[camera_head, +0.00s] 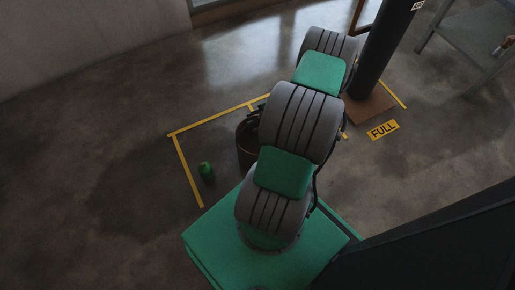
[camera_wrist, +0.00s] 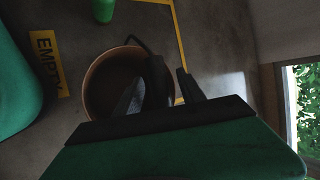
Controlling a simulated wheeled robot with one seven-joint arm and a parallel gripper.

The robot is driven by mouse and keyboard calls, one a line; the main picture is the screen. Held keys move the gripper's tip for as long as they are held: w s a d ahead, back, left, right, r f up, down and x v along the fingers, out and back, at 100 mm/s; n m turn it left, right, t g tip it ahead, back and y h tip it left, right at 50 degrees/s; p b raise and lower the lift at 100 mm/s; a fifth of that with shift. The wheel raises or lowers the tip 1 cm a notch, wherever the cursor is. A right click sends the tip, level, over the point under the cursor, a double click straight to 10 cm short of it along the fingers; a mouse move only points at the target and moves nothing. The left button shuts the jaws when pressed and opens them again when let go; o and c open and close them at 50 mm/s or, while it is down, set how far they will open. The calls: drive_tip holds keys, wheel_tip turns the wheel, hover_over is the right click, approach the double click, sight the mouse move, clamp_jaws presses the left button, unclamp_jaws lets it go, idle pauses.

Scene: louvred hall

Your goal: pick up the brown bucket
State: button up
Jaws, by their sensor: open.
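The brown bucket (camera_head: 243,148) stands on the floor, partly hidden behind my arm in the head view. In the wrist view the bucket (camera_wrist: 88,90) shows its round open rim, with a dark curved handle piece at its upper right. My gripper (camera_wrist: 158,76) is open, its dark fingers over the right part of the bucket. I cannot tell whether a finger touches the bucket or its handle. In the head view my gripper is mostly hidden by my arm.
A green bottle-like object (camera_head: 206,172) stands left of the bucket, inside yellow floor lines (camera_head: 186,170). A black cylinder (camera_head: 386,50) on a brown base (camera_head: 368,109) stands beyond my arm, near a FULL sign (camera_head: 383,130). A grey table (camera_head: 470,45) is at upper right. Left floor is clear.

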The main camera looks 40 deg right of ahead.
drive_tip(key=shift+x, duration=0.95)
drive_tip(key=shift+c, duration=0.4)
clamp_jaws()
